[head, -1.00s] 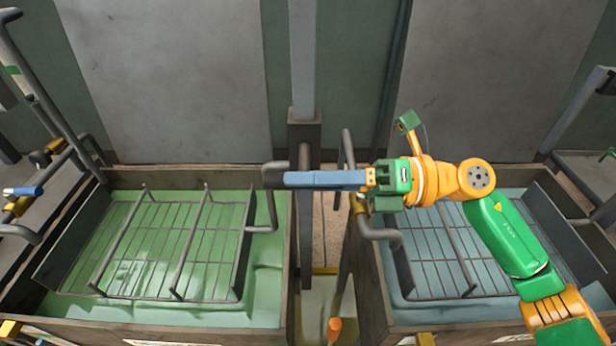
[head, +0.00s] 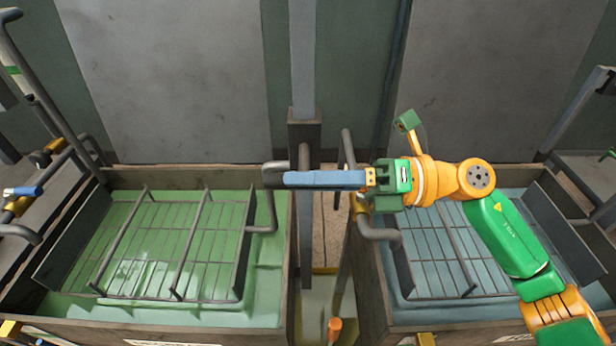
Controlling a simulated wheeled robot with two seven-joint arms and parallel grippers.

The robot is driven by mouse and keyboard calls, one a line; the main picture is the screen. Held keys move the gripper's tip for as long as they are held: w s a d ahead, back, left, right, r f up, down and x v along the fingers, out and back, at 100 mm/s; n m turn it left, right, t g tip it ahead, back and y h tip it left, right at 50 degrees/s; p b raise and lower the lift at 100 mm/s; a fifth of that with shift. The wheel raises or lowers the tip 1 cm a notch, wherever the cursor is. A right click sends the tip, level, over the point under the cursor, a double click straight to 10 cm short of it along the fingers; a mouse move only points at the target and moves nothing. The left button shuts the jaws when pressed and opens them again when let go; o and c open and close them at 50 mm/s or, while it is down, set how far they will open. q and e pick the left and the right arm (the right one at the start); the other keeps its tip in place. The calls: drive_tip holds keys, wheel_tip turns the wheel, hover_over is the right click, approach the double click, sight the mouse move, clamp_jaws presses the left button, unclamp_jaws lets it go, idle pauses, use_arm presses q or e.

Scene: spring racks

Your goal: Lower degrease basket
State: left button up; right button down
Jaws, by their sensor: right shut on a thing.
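The degrease basket looks to be the grey wire rack (head: 165,240) in the left tank (head: 288,280), lying in green liquid. A bent grey pipe rises from the rack's right side to a blue bar handle (head: 325,179) above the gap between the tanks. My right gripper (head: 372,180) comes in from the right and is shut on the handle's right end. Its fingertips are partly hidden by the handle and gripper body. My left gripper is not in view.
A second wire rack (head: 440,250) sits in blue-grey liquid in the right tank (head: 372,300). A grey vertical post (head: 303,80) stands behind the handle. A small orange knob (head: 334,325) is low between the tanks. Another blue handle (head: 22,192) is at the far left.

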wheel_tip(320, 180, down, 12)
drive_tip(key=b, duration=1.1)
drive_tip(key=shift+s, duration=0.25)
drive_tip(key=c, duration=0.7)
unclamp_jaws()
drive_tip(key=shift+w+f, duration=0.1)
drive_tip(key=shift+w, duration=0.05)
drive_tip(key=shift+c, duration=0.2)
drive_tip(key=shift+o, duration=0.5)
drive_tip(key=shift+w+f, duration=0.1)
drive_tip(key=shift+w, duration=0.15)
drive_tip(key=d+b, duration=0.3)
drive_tip(key=d, duration=0.4)
